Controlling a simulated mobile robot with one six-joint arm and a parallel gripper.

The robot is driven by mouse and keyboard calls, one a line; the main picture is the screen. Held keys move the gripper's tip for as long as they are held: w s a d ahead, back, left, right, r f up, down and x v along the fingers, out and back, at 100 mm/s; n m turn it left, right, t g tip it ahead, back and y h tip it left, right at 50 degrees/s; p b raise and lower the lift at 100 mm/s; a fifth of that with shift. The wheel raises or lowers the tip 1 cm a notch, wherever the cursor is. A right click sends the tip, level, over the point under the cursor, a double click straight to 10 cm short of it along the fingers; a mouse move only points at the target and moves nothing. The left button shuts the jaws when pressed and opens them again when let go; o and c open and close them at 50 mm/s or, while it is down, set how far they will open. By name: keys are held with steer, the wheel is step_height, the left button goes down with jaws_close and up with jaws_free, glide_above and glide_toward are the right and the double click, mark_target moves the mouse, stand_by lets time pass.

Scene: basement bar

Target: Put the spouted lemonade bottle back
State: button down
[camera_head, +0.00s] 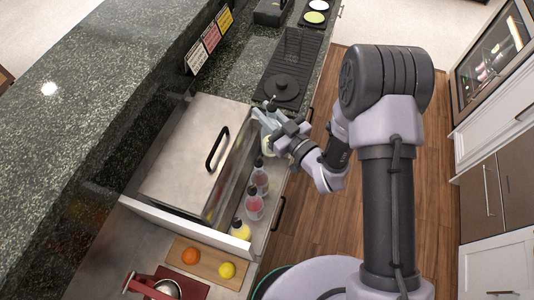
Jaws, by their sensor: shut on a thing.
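My gripper (268,122) is shut on a bottle with a dark spout and pale yellowish contents, which I take to be the spouted lemonade bottle (268,146). The gripper is at the far end of the narrow bottle rail (272,190) along the counter's front. The gripper hides part of the bottle. I cannot tell whether its base touches the rail. Nearer in the rail stand a bottle with reddish contents (260,180), a pink-red bottle (254,204) and a yellow bottle (240,229), all with dark spouts.
A steel ice bin with a closed lid (185,150) lies left of the rail. A cutting board (210,262) with an orange (190,256) and a lemon (227,270) is in front. A black mat (298,50) and round dark lid (284,88) lie beyond. The wooden floor at right is clear.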

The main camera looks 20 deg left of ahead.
step_height(320, 180, down, 15)
steer(key=b, duration=0.4)
steer(key=shift+f+b, duration=0.1)
steer(key=shift+b, duration=0.3)
steer(key=shift+f, duration=0.1)
steer(key=shift+f, duration=0.15)
steer(key=c, duration=1.2)
jaws_free()
steer(key=shift+c, duration=0.2)
